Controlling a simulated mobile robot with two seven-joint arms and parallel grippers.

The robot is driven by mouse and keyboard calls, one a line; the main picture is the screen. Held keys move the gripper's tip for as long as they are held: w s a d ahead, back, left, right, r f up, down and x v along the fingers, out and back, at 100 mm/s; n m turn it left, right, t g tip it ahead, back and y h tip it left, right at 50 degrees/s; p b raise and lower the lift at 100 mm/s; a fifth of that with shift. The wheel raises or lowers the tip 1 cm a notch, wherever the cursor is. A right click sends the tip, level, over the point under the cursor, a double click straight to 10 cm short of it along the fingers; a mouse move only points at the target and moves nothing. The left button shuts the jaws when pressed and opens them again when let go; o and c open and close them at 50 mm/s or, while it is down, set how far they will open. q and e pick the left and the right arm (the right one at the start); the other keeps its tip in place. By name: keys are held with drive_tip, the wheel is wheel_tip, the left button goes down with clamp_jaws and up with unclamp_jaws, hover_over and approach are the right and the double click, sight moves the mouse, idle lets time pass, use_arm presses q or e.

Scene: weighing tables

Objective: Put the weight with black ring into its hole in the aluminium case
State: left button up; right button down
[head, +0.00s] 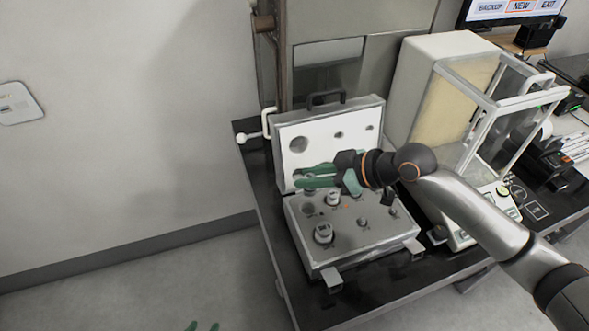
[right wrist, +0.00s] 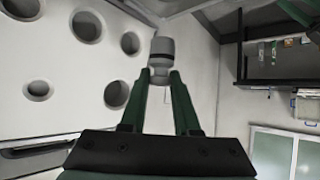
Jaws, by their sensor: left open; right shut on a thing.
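The weight with black ring (right wrist: 161,46) is a grey cylinder with a knob, seen in the right wrist view. My right gripper (right wrist: 160,78) is shut on its knob. In the head view my right gripper (head: 297,178) is above the back left of the open aluminium case (head: 372,252), in front of its lid; I cannot make out the held weight there. An empty round hole (head: 308,209) shows at the case's back left. My left gripper (head: 204,327) is open and empty at the bottom edge, only its green fingertips showing.
Several weights stand in the case, among them a large one (head: 324,233) at the front left. The raised white lid lining (head: 340,135) has round recesses. A glass-walled balance (head: 470,125) stands right of the case on the black table (head: 262,190).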

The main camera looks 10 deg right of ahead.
sight(309, 193)
drive_tip(key=shift+w+a+f, duration=0.1)
drive_tip(key=shift+a, duration=0.05)
drive_tip(key=shift+f+b, duration=0.8)
drive_tip(key=shift+b, duration=0.15)
wheel_tip(309, 193, down, 3)
drive_tip(key=b, duration=0.3)
drive_tip(key=shift+f, duration=0.15)
drive_tip(key=shift+p, duration=0.4)
idle(0.5)
drive_tip(key=shift+f, duration=0.15)
idle(0.3)
drive_tip(key=shift+f+b, duration=0.95)
drive_tip(key=shift+f, duration=0.3)
